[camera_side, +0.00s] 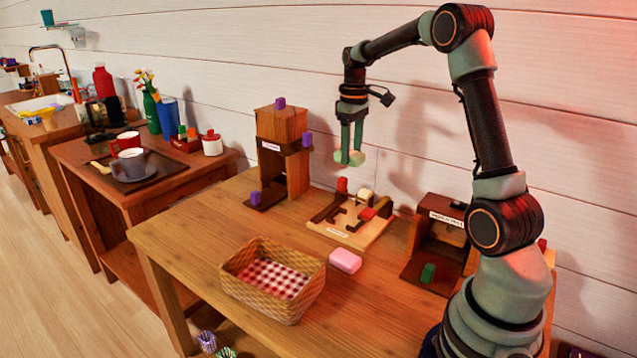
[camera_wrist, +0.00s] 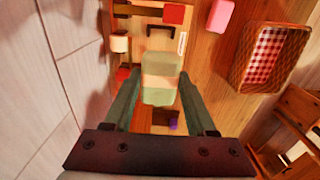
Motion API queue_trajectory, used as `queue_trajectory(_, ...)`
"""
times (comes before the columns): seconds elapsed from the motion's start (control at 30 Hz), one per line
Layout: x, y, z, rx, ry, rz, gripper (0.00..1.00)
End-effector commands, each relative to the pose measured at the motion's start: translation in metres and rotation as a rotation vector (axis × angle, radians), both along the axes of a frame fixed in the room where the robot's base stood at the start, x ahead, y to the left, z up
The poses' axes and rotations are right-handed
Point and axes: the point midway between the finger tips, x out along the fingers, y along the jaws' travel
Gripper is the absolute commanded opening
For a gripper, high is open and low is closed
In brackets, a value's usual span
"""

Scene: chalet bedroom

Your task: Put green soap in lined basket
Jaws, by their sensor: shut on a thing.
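The pale green soap (camera_side: 357,158) is held between the fingertips of my gripper (camera_side: 350,152), high above the table near the back wall. In the wrist view, the soap (camera_wrist: 162,63) sits between the two green fingers of my gripper (camera_wrist: 160,92), with a lighter orange-toned band across it. My gripper is shut on it. The lined basket (camera_side: 250,297) is woven, with a red and white checked lining, and stands at the front left of the table. It looks empty. The basket (camera_wrist: 240,50) is at the upper right in the wrist view, apart from the soap.
A pink soap (camera_side: 345,261) lies right of the basket. Behind it is a wooden board (camera_side: 350,238) with red and cream blocks. A tall wooden stand (camera_side: 283,150) with purple blocks is at the back left. A wooden box (camera_side: 440,235) with a green block is at the right.

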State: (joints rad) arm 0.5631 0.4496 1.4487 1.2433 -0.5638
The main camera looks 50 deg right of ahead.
Motion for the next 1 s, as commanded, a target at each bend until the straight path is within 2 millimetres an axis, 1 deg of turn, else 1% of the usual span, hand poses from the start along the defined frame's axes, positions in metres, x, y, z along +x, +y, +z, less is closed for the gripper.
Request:
queue_trajectory(0.03,0.001,-0.001,0.008,-0.002,-0.003,0.000,0.00)
queue_trajectory(0.17,0.001,0.002,0.019,-0.001,-0.001,0.002,0.00)
queue_trajectory(0.27,0.006,0.016,0.023,-0.001,-0.001,0.010,0.00)
queue_trajectory(0.37,0.015,0.046,0.024,0.000,0.000,0.024,0.00)
queue_trajectory(0.47,0.024,0.090,0.025,-0.001,-0.001,0.042,0.00)
queue_trajectory(0.5,0.027,0.110,0.024,-0.001,-0.001,0.049,0.00)
queue_trajectory(0.53,0.028,0.125,0.024,0.000,-0.001,0.054,0.00)
queue_trajectory(0.57,0.029,0.139,0.024,0.000,-0.001,0.059,0.00)
queue_trajectory(0.6,0.029,0.159,0.024,0.000,-0.001,0.066,0.00)
queue_trajectory(0.67,0.028,0.186,0.023,0.000,-0.001,0.074,0.00)
queue_trajectory(0.7,0.026,0.203,0.023,0.000,-0.002,0.079,0.00)
queue_trajectory(0.8,0.019,0.239,0.022,0.000,-0.002,0.090,0.00)
queue_trajectory(0.9,0.013,0.264,0.021,0.000,-0.002,0.096,0.00)
queue_trajectory(1.0,0.008,0.278,0.020,0.000,-0.002,0.098,0.00)
